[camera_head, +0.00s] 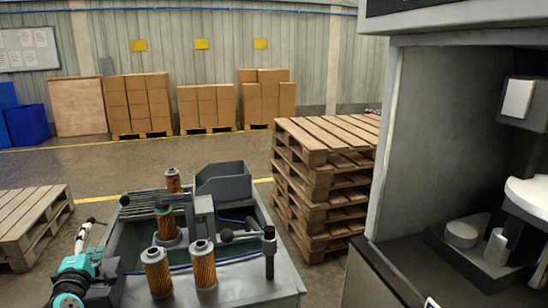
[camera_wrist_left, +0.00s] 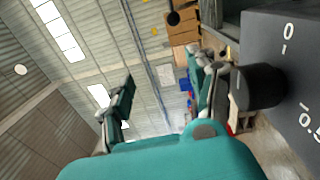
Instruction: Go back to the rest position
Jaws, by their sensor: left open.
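My left gripper (camera_head: 86,236) is at the lower left of the head view, beside the left side of the grey workbench (camera_head: 250,283). In the left wrist view its two fingers (camera_wrist_left: 165,88) stand apart with nothing between them. Orange pleated filter cartridges stand on the bench: two in front (camera_head: 157,272) (camera_head: 204,267), one behind them (camera_head: 166,224) and one at the back (camera_head: 173,181). They are apart from the gripper. My right gripper is not in view.
A dark grey bin (camera_head: 223,184) and a post with a black-knobbed lever (camera_head: 269,250) are on the bench. Stacked pallets (camera_head: 318,185) stand behind it, a machine cabinet (camera_head: 408,130) at right. A dark panel with numbers (camera_wrist_left: 285,75) is close to the right finger in the wrist view.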

